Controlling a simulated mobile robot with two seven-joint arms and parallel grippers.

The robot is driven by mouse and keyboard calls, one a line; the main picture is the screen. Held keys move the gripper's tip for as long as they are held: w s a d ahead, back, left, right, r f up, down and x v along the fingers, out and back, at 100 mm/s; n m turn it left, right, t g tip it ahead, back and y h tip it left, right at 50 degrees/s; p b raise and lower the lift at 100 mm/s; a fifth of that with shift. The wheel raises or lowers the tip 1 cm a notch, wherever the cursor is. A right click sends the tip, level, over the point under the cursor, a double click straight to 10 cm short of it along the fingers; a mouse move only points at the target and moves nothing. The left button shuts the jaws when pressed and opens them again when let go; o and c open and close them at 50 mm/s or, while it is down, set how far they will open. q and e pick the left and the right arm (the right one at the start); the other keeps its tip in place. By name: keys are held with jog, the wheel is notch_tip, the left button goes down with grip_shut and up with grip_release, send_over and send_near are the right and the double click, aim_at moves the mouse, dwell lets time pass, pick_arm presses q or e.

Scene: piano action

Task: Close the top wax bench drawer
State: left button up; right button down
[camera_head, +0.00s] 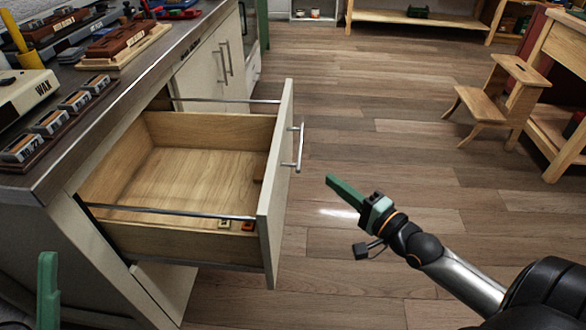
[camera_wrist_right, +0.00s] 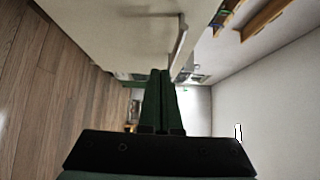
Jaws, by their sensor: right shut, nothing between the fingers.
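The top wax bench drawer (camera_head: 275,190) is pulled far out of the bench at the left of the head view. It has a pale front, a wooden inside and a metal bar handle (camera_head: 300,148) on its outer face. A few small items lie inside near the front. My right gripper (camera_head: 345,190) is shut and empty, to the right of the drawer front and apart from it in the head view. In the right wrist view, the shut green fingers (camera_wrist_right: 160,100) show below a pale panel with a bar handle (camera_wrist_right: 178,45). Part of my left gripper (camera_head: 48,290) shows at the lower left edge; its jaw state is unclear.
The bench top (camera_head: 130,85) carries a cream WAX box (camera_head: 28,95), small labelled blocks and tools. Closed cabinet doors (camera_head: 215,65) stand beyond the drawer. A wooden step stool (camera_head: 495,95) stands at the right. The floor between is clear.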

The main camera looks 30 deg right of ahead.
jog(key=b, duration=0.2)
send_near(284, 157)
jog(key=w+d, duration=0.2)
jog(key=w, duration=0.1)
jog(key=w+a, duration=0.1)
jog(key=a+b, duration=0.1)
jog(key=shift+w+a+r, duration=0.2)
jog(key=shift+w+a, duration=0.15)
pick_arm(q)
jog(key=shift+w+d+f+n, duration=0.1)
jog(key=shift+f+n, duration=0.05)
jog(key=shift+f, duration=0.75)
jog(key=shift+d+f+n, duration=0.1)
jog(key=shift+f+n, duration=0.05)
jog(key=shift+f, duration=0.7)
pick_arm(e)
jog(key=shift+w+a, duration=0.25)
jog(key=shift+a, duration=0.1)
